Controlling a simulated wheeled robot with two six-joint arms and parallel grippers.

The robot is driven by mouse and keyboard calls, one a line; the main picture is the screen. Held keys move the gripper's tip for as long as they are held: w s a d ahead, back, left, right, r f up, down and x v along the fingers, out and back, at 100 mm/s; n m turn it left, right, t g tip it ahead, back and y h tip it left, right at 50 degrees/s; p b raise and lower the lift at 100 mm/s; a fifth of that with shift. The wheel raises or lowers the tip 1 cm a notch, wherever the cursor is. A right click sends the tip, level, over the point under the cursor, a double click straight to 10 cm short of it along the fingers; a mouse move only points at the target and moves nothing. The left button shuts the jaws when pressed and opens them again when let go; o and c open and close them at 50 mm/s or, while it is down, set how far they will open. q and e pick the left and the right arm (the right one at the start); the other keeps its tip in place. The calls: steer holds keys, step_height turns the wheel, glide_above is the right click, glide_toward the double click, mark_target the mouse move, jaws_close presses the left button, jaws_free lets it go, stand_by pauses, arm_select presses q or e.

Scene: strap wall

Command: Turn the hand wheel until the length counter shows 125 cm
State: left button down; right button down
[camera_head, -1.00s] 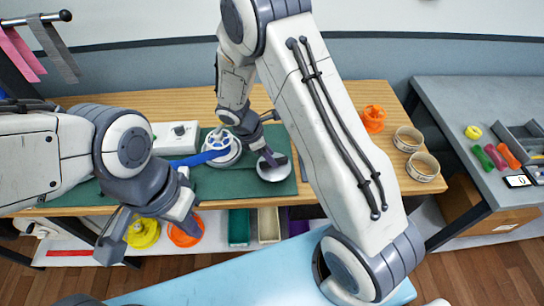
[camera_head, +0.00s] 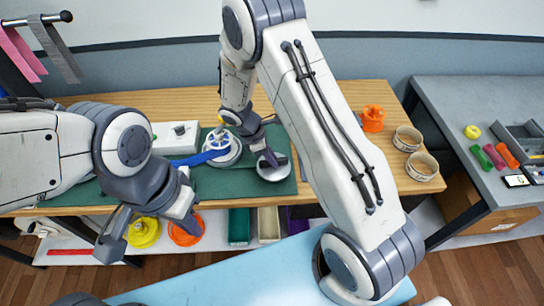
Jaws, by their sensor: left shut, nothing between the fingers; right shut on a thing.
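A white spoked wheel (camera_head: 218,145) with a blue strap (camera_head: 192,159) running left from it stands on the green mat (camera_head: 222,186). A white round disc (camera_head: 273,174) sits to its right; it seems to be the hand wheel. My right gripper (camera_head: 268,157) is over this disc and shut on a part of it; the grip is mostly hidden. My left gripper (camera_head: 112,244) is shut and empty, in front of the bench's front edge. No length counter reading is legible; a small white display (camera_head: 517,181) lies on the right table, too small to read.
A white box with a dark knob (camera_head: 180,130) is left of the spoked wheel. An orange part (camera_head: 373,118) and two strap rolls (camera_head: 407,138) stand on the bench's right. Yellow (camera_head: 144,232) and orange (camera_head: 186,232) spools are on the shelf below. My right arm crosses the view.

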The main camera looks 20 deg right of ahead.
steer(key=m+g, duration=0.1)
steer(key=m, duration=0.3)
steer(key=shift+w, duration=0.1)
steer(key=shift+y, duration=0.3)
steer(key=c, duration=0.8)
jaws_free()
steer(key=b+v, duration=0.2)
steer(key=v, duration=0.8)
steer(key=shift+w+r, duration=0.2)
steer(key=shift+r, duration=0.05)
